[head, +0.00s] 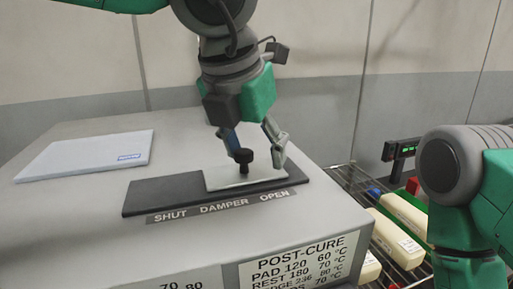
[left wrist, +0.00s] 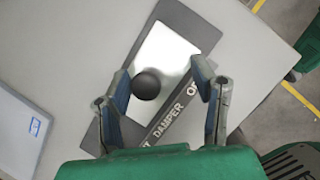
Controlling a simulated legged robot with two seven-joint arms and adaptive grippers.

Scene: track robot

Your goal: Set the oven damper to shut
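The damper is a silver sliding plate (head: 222,180) with a black knob (head: 243,158), set on a black track (head: 150,196) on the oven top (head: 90,225). The label strip (head: 222,206) reads SHUT, DAMPER, OPEN from left to right. The plate lies toward the OPEN end, and bare track shows at the SHUT end. My left gripper (head: 260,153) points down over the plate, its fingers apart. In the left wrist view the knob (left wrist: 147,85) appears between the fingers, nearer the left one; contact is unclear. My right gripper is out of view.
A pale folder-like pad (head: 88,156) lies on the oven top at the left. To the right, a wire rack (head: 350,180) holds cream blocks (head: 405,215), with a green-lit display (head: 402,149) behind. My right arm stands at the right edge. A POST-CURE chart (head: 300,262) is on the front.

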